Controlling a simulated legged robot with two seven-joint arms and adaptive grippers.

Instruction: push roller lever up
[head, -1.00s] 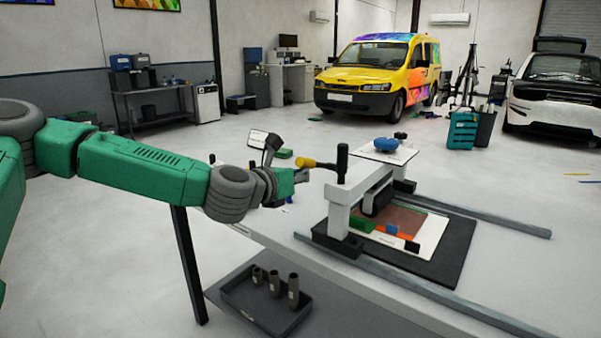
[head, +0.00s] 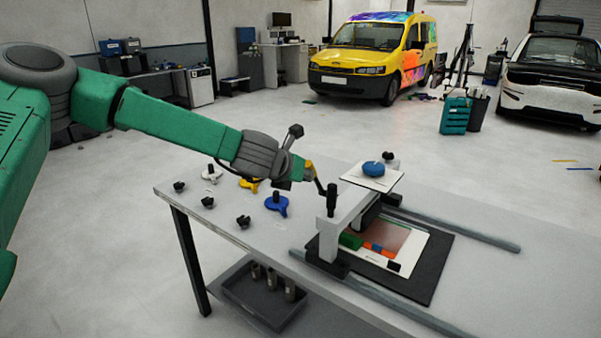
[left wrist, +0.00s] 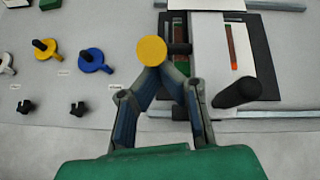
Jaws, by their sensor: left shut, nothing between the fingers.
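The roller lever is a black rod with a yellow round knob (head: 309,167) at the left end of the grey roller frame (head: 349,212). In the head view the rod slants upward to the left from the frame to the knob. In the left wrist view the knob (left wrist: 151,50) is a yellow disc straight above my fingertips. My left gripper (left wrist: 158,72) is shut and empty, its tips right at the knob's lower edge; I cannot tell whether they touch. In the head view its fingers are partly hidden near the knob. My right gripper is not in view.
A black upright handle (head: 331,200) stands on the frame close to the lever. Blue (head: 277,205) and yellow (head: 249,184) knobbed pieces and several black knobs lie on the table's left part. Two rails flank the black mat (head: 432,265).

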